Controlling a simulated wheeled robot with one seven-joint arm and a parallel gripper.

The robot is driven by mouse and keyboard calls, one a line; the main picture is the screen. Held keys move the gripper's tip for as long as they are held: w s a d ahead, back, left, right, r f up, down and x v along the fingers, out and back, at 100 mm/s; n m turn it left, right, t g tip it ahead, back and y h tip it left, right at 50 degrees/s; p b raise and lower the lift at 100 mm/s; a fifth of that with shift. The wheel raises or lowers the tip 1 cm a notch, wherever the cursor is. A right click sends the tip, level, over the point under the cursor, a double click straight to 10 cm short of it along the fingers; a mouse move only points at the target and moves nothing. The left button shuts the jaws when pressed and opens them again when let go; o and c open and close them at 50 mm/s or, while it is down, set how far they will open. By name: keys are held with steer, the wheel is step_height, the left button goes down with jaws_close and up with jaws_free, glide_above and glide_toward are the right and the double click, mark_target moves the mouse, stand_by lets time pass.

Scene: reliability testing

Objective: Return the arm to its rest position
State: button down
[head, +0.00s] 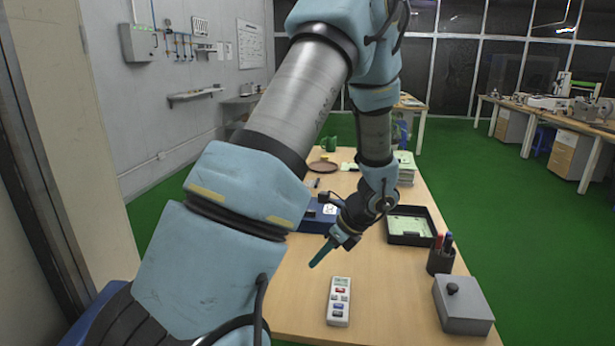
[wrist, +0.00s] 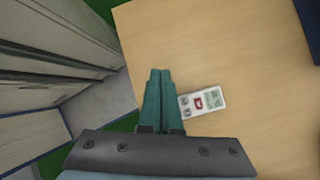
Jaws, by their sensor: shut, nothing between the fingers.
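My gripper (head: 322,252) is at the end of my blue and grey arm, above the wooden table (head: 390,290). In the wrist view the two teal fingers (wrist: 160,100) lie together, with nothing between them. A white handheld device (head: 339,301) with coloured buttons lies on the table in front of the gripper. In the wrist view the device (wrist: 202,102) is just right of the fingers and apart from them. My arm hides part of the table's left side.
A grey box with a black knob (head: 463,305), a pen holder (head: 441,259) and a black tray (head: 408,239) stand on the right. A blue case (head: 318,220) is behind the gripper. A beige panel (head: 70,130) stands at left. Green floor lies clear at right.

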steer(key=s+a+r+n+h, duration=0.3)
steer(key=s+a+r+n, duration=0.2)
steer(key=n, duration=0.7)
steer(key=s+a+r+n+h, duration=0.3)
steer(key=s+a+r+n, duration=0.1)
steer(key=n, duration=0.8)
step_height(320, 180, up, 2)
steer(key=shift+s+a+r, duration=0.2)
steer(key=shift+s+a, duration=0.15)
steer(key=shift+a, duration=0.1)
